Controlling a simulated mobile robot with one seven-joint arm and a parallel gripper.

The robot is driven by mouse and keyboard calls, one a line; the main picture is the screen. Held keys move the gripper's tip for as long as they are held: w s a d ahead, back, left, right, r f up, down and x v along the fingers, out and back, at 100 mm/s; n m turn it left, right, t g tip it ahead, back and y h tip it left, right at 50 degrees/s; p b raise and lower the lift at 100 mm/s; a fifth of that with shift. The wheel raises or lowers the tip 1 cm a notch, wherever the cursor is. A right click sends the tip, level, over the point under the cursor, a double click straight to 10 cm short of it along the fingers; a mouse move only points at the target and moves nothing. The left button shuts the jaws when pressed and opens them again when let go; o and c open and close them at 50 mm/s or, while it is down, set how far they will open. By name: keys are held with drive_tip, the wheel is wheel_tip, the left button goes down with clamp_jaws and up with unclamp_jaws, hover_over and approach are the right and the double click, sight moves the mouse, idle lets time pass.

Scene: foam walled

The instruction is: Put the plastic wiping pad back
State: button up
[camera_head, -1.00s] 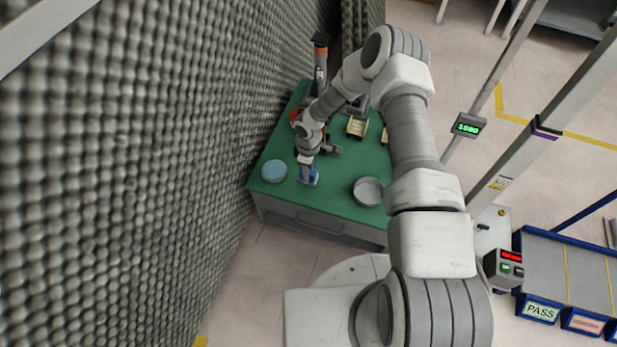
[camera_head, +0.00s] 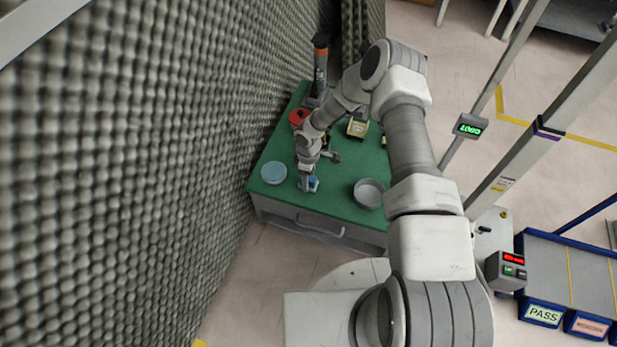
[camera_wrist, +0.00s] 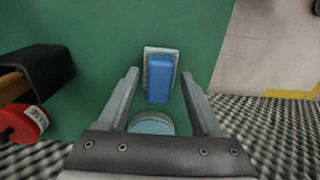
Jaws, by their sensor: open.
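The wiping pad is a blue block with a pale, whitish edge (camera_wrist: 160,78). It lies on the green tabletop (camera_head: 333,203), near the table's front in the head view (camera_head: 313,184). My gripper (camera_wrist: 160,74) is open, its fingers on either side of the pad's near part in the wrist view. In the head view my gripper (camera_head: 305,184) is at the pad and partly hides it. I cannot tell how high the fingertips are above the table. A round light-blue disc (camera_head: 273,172) sits left of the pad; it shows between the fingers in the wrist view (camera_wrist: 152,123).
A round grey metal dish (camera_head: 369,193) stands right of the pad. A red round thing (camera_head: 298,117) and a yellowish block (camera_head: 357,128) are further back. A grey foam wall (camera_head: 130,190) rises close along the table's left side. Green surface between pad and dish is clear.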

drive_tip(key=w+d+r+m+t+h+p, duration=0.1)
drive_tip(key=d+r+p, duration=0.1)
drive_tip(key=r, duration=1.2)
drive_tip(key=d+r+m+p, duration=0.1)
drive_tip(key=d+r+p, duration=0.15)
drive_tip(key=r, duration=1.15)
drive_tip(key=s+d+r+m+t+h, duration=0.1)
drive_tip(key=s+d+r+m, duration=0.15)
drive_tip(key=r, duration=0.55)
drive_tip(key=s+d+r+m+t, duration=0.1)
drive_tip(key=s+d+r+m, duration=0.15)
drive_tip(key=r, duration=0.55)
drive_tip(key=s+r+m+t+y, duration=0.1)
drive_tip(key=s+r+m, duration=0.2)
drive_tip(key=s+r, duration=0.4)
drive_tip(key=s+r+m+t+y, duration=0.1)
drive_tip(key=s+r+m, duration=0.2)
drive_tip(key=s+r, duration=0.4)
drive_tip(key=s, duration=0.8)
drive_tip(key=shift+s+d+r+m+t, duration=0.2)
drive_tip(key=shift+d+m+t, duration=0.1)
drive_tip(key=shift+d, duration=0.1)
wheel_tip(320, 180, up, 20)
drive_tip(key=p, duration=1.9)
drive_tip(key=shift+f, duration=0.25)
